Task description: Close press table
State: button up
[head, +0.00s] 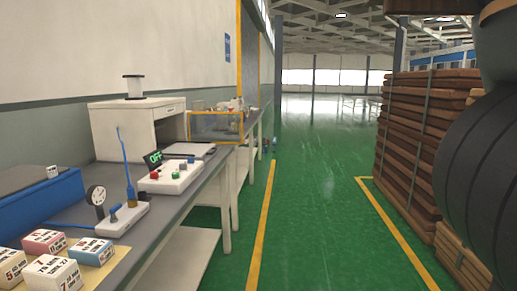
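A long grey-topped workbench (184,207) runs along the left wall; I cannot tell whether it is the press table. On it stand a white box-shaped cabinet (126,136) with a spool on top and a white control box (178,178) with coloured buttons and a green-lit display. Nearer is a white gauge device (123,219) with a round dial and an upright blue rod. A clear, yellow-edged guard box (216,126) stands farther along. No press is clearly identifiable. My gripper is not in view. A large dark ribbed shape fills the right edge.
A tall stack of brown slabs (419,130) stands on the right. Between them, a green floor aisle (315,200) with yellow lines is clear into the distance.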

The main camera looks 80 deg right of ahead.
aim_at(179, 150)
jog(key=i+z, duration=0.1)
jog(key=z, duration=0.3)
jog(key=i+z, duration=0.1)
jog(key=z, duration=0.35)
jog(key=i+z, duration=0.15)
jog(key=z, duration=0.25)
jog(key=i+z, duration=0.1)
jog(key=z, duration=0.35)
jog(key=i+j, duration=0.4)
jog(key=i+l+z, duration=0.2)
jog(key=i, duration=0.4)
jog(key=i+l+z, duration=0.2)
jog(key=i, duration=0.4)
jog(key=j, duration=0.1)
